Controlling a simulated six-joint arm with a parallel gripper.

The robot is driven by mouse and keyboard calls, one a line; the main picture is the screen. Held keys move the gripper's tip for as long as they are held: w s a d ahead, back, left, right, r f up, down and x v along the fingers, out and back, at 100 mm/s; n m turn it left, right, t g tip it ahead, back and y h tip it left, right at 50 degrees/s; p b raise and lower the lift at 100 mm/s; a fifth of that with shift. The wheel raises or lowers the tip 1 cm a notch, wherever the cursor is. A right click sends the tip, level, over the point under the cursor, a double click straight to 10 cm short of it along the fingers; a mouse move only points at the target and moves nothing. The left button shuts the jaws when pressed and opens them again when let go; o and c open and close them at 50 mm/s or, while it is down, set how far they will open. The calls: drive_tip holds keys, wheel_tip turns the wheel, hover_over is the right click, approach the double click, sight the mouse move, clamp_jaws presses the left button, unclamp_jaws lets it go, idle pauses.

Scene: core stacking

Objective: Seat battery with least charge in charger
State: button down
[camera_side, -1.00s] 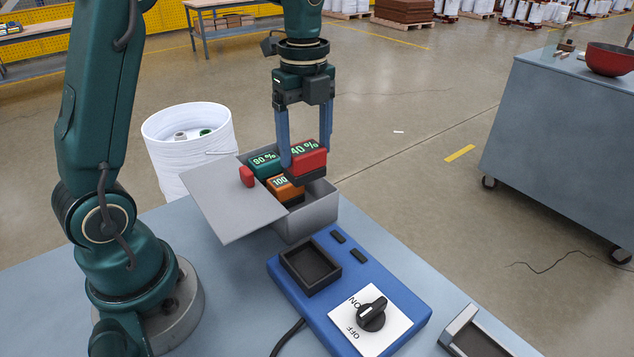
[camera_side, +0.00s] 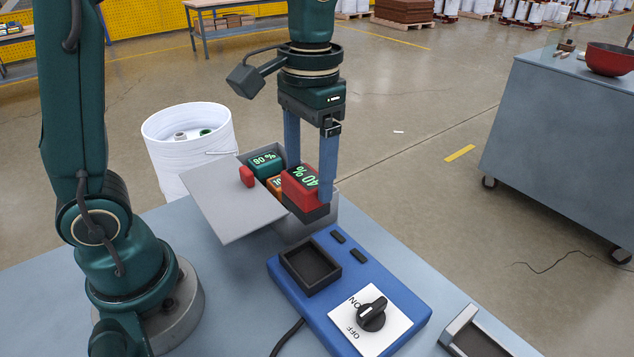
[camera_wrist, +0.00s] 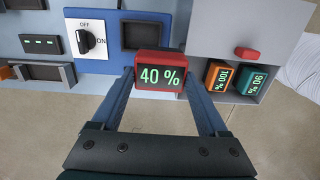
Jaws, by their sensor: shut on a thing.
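My gripper (camera_side: 312,185) is shut on the red battery (camera_side: 303,194), which reads 40 %, and holds it above the front right part of the grey box. In the wrist view the red battery (camera_wrist: 161,72) sits between both fingers, its display facing the camera. A teal battery (camera_side: 264,162) and an orange battery (camera_side: 275,184) stay in the box; the wrist view shows the orange one (camera_wrist: 219,76) reading 100 % and the teal one (camera_wrist: 251,79) reading 90 %.
The grey box (camera_side: 330,217) has its lid (camera_side: 228,200) with a red handle slid open to the left. A white bucket (camera_side: 190,143) stands behind it. A grey tray-like item (camera_side: 480,335) lies at the right front. A cable leaves the charger's front.

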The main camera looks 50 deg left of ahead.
sight(306, 193)
drive_tip(key=s+d, duration=0.1)
drive_tip(key=d, duration=0.1)
drive_tip(key=s+d+r, duration=0.1)
drive_tip(key=d, duration=0.1)
drive_tip(key=shift+s, duration=0.15)
drive_tip(key=shift+a, duration=0.1)
drive_tip(key=shift+f, duration=2.85)
drive_tip(key=shift+f, duration=1.45)
unclamp_jaws()
drive_tip(key=shift+r, duration=2.55)
